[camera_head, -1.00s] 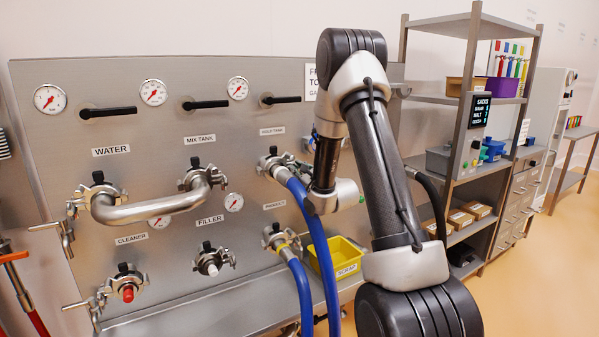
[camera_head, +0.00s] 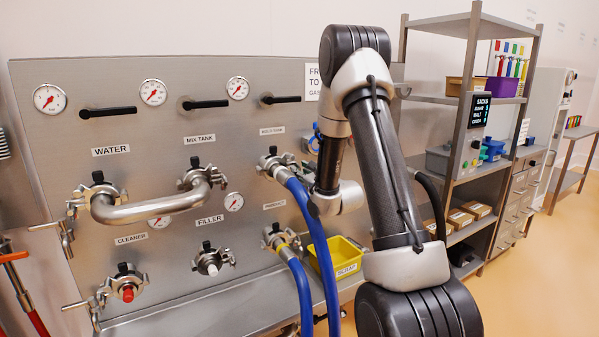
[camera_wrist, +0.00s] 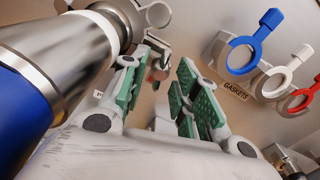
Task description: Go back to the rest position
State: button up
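My gripper (camera_wrist: 165,60) shows in the wrist view with its two green-padded fingers apart and nothing between them. A blue hose (camera_wrist: 18,110) with a shiny metal end (camera_wrist: 80,50) lies close on the left of the gripper in the wrist view, beside the left finger. Whether they touch I cannot tell. In the head view blue hoses run from the hold tank port (camera_head: 277,163) and the product port (camera_head: 279,238) on the steel panel (camera_head: 60,130).
Blue (camera_wrist: 240,55), white (camera_wrist: 275,80) and red (camera_wrist: 300,98) gaskets hang on the panel beyond the gripper. A bent metal pipe (camera_head: 150,207) joins the water and mix tank ports. A yellow scrap bin (camera_head: 343,254) and a shelf rack (camera_head: 470,180) stand near my arm.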

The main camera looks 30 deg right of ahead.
jog(key=s, duration=0.7)
jog(key=shift+s+d, duration=0.1)
